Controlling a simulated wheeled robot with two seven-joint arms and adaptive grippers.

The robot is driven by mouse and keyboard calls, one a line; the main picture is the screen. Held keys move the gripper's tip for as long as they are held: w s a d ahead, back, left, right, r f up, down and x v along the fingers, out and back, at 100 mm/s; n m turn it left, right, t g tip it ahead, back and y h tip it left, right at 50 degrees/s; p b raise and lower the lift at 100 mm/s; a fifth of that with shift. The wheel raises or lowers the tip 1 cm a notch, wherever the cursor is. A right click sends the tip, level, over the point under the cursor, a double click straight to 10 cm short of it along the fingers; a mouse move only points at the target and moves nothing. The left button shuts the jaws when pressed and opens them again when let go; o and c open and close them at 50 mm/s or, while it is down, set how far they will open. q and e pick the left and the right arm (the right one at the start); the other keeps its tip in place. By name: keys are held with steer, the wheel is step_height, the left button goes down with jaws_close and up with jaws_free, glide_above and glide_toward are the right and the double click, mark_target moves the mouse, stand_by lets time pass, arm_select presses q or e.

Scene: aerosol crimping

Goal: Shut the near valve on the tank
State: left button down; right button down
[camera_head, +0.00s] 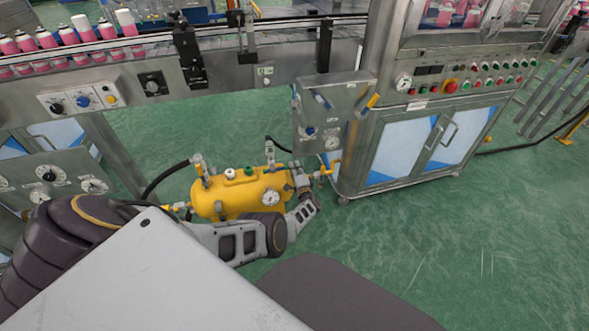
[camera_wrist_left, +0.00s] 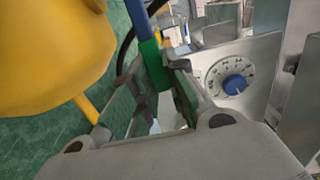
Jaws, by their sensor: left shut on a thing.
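The yellow tank (camera_head: 235,196) lies on its side on the green floor, with a round gauge on its near end and several small fittings on top. It also fills the upper left of the left wrist view (camera_wrist_left: 50,55). My left gripper (camera_head: 304,186) is at the tank's right end. In the left wrist view its fingers (camera_wrist_left: 157,95) are closed around a narrow piece with a bright green part (camera_wrist_left: 153,64) and a blue bar above it, apparently the valve handle. The fingers hide much of the valve, so its exact position is unclear. My right gripper is not in view.
A steel cabinet (camera_head: 420,150) with a button panel stands right of the tank. A small gauge panel (camera_head: 325,125) hangs beside it. A black hose (camera_head: 165,176) runs to the tank's left side. A conveyor with pink cans (camera_head: 65,38) crosses behind.

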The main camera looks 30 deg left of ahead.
arm_select(q)
steer(key=shift+d+f, duration=0.15)
steer(key=shift+f, duration=0.05)
steer(key=c, duration=1.4)
jaws_free()
steer(key=shift+r, duration=0.1)
steer(key=shift+r, duration=0.2)
